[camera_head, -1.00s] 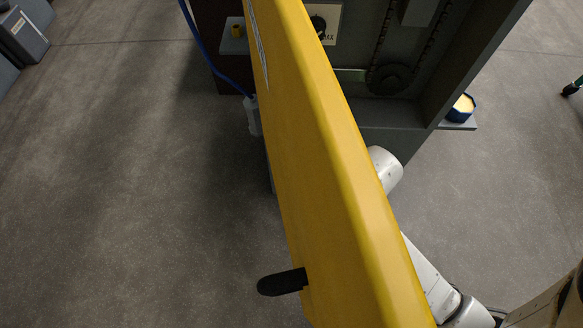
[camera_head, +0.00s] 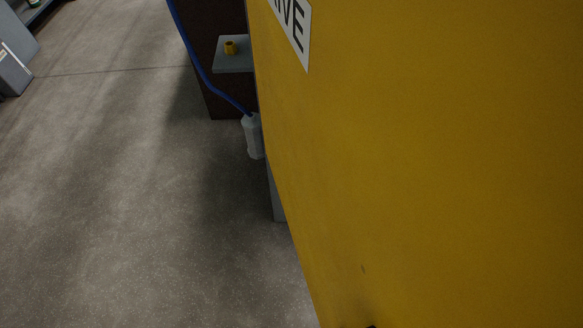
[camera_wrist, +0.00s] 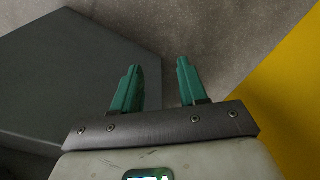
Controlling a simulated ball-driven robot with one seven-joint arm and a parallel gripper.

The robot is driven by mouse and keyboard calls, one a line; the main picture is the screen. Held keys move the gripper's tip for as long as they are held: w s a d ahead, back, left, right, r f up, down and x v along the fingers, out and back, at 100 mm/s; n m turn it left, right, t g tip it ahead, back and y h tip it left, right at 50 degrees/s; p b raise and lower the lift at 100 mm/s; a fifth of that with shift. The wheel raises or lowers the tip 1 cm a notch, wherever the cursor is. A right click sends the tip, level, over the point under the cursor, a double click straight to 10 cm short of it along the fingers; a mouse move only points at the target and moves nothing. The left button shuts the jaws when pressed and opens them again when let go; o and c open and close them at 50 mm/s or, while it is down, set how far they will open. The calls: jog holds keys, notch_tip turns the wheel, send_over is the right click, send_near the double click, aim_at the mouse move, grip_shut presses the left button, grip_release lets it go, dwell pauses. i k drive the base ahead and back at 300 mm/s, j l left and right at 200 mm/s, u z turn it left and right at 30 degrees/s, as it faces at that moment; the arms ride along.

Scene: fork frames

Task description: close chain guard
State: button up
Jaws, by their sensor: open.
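The chain guard is a large yellow door panel (camera_head: 430,170) that fills the right half of the head view. Part of a white label with black letters (camera_head: 297,28) shows near its top. A small dark bit of its handle (camera_head: 371,326) shows at the bottom edge. In the wrist view a yellow surface (camera_wrist: 285,100) stands at the right. My gripper (camera_wrist: 158,85) has two green fingers, apart with nothing between them. It is not touching the yellow surface in that view. My gripper and arm are hidden in the head view, and so is the inside of the cabinet.
A dark grey flat-sided surface (camera_wrist: 65,75) lies left of my gripper. A blue hose (camera_head: 200,70) runs to a pale cylinder (camera_head: 253,137) beside the panel's left edge. The floor (camera_head: 120,200) at left is clear.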

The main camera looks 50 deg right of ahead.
aim_at(425, 158)
jog(key=k+j+u, duration=0.1)
jog(key=k+u, duration=0.3)
jog(key=k+j+u, duration=0.2)
jog(key=u, duration=0.15)
jog(key=j+u, duration=0.15)
jog(key=u, duration=0.45)
